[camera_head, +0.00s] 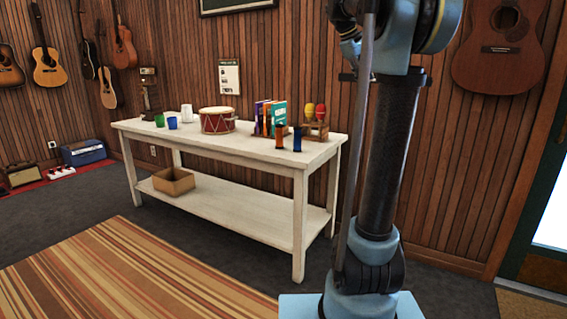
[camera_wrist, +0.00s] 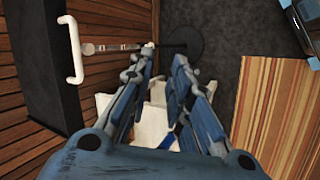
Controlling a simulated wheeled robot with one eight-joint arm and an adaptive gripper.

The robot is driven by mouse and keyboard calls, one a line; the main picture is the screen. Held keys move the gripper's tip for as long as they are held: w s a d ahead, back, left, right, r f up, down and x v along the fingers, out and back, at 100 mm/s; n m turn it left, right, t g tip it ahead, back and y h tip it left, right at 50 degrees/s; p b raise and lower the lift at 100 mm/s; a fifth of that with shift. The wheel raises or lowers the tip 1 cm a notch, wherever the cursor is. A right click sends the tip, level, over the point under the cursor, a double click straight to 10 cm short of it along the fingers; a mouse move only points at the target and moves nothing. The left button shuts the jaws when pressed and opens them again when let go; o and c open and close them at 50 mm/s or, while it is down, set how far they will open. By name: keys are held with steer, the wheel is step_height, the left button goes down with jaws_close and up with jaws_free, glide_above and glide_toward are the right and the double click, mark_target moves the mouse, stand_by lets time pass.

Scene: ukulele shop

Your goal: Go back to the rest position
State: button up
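My gripper (camera_wrist: 162,62) shows in the wrist view with its two blue and grey fingers apart. The gap between the fingertips is empty. Behind the fingers, white surfaces and a small blue patch show, partly hidden by the fingers. In the head view my arm stands upright at the right, and my gripper is outside that picture.
A white table (camera_head: 221,145) stands along the wood wall. It bears a red drum (camera_head: 217,121), cups, books (camera_head: 279,117), spools and maracas. A cardboard box (camera_head: 174,182) sits on its lower shelf. A striped rug (camera_head: 130,270) covers open floor in front. Guitars hang on the walls.

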steer(key=s+a+f+m+y, duration=0.2)
steer(key=s+a+f, duration=0.2)
steer(key=s+f, duration=0.8)
steer(key=s+a+f+m+y, duration=0.1)
steer(key=s+a+f+m, duration=0.2)
steer(key=s+f, duration=0.9)
steer(key=s+a+f+m+y, duration=0.2)
steer(key=s+f, duration=1)
steer(key=f, duration=0.8)
steer(key=a+m, duration=0.1)
steer(key=a, duration=0.1)
steer(key=shift+s+a+y, duration=0.25)
steer(key=shift+a+y, duration=0.05)
steer(key=shift+w+f, duration=0.2)
steer(key=shift+w, duration=0.3)
